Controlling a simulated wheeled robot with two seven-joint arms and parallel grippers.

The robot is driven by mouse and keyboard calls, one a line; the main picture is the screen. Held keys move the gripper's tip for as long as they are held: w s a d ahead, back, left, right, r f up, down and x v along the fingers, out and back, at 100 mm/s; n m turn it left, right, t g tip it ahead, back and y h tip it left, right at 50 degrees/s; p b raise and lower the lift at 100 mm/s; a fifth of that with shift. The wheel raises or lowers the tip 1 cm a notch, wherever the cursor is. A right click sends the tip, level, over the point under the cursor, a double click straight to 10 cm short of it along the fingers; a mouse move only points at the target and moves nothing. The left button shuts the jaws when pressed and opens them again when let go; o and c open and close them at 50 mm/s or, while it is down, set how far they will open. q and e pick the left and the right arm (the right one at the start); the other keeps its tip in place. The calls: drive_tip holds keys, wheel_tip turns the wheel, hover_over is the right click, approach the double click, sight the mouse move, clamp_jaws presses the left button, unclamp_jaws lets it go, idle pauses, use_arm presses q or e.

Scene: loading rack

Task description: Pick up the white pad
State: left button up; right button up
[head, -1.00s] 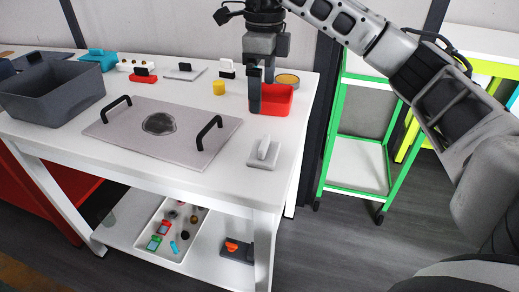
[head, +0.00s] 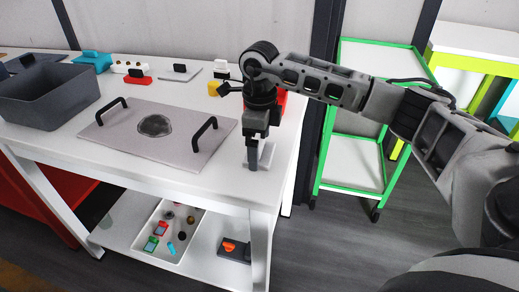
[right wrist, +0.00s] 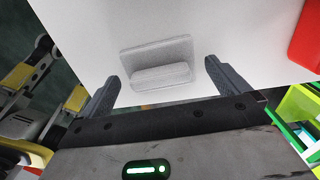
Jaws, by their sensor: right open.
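The white pad (head: 268,158) is a pale square plate with an upright bar handle, lying flat near the right end of the white table. In the head view my right gripper (head: 253,158) hangs pointing down in front of it and hides part of it. In the right wrist view the pad (right wrist: 156,52) lies between and beyond the two spread fingertips (right wrist: 161,73). The right gripper is open and empty; its fingers look apart from the pad. My left gripper is not in view.
A large grey plate (head: 120,140) with two black handles lies left of the pad. A red bin (head: 281,100) stands behind my right wrist; it also shows in the right wrist view (right wrist: 308,38). A grey bin (head: 45,105) stands at far left. A green-framed rack (head: 355,160) is to the right.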

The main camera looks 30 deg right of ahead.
drive_tip(key=shift+f, duration=0.65)
drive_tip(key=c, duration=0.9)
drive_tip(key=shift+r, duration=0.1)
drive_tip(key=shift+r, duration=0.55)
drive_tip(key=w+a+r+b, duration=0.2)
drive_tip(key=a+r, duration=0.9)
drive_tip(key=a, duration=0.3)
drive_tip(key=shift+r, duration=0.4)
drive_tip(key=shift+o, duration=0.4)
